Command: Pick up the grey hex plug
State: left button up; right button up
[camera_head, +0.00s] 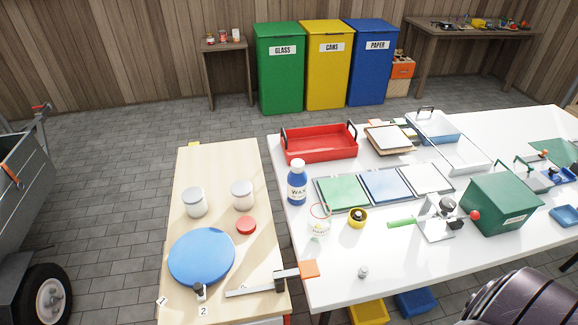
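A small grey piece (363,271), which looks like the grey hex plug, stands on the white table (335,290) near its front edge. It is too small to make out its hex shape. Nothing touches it, and the table around it is bare. Neither of my grippers shows in the head view.
A yellow roll (357,217), a clear jar (319,224) and a green-handled metal device (438,220) stand behind the grey piece. A green box (497,203) is to the right.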

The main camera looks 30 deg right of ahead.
aim_at(363, 272)
jog(key=z, duration=0.4)
jog(key=l+z, duration=0.1)
jog(key=z, duration=0.3)
jog(key=i+z, duration=0.1)
jog(key=z, duration=0.65)
jog(key=i+l, duration=0.05)
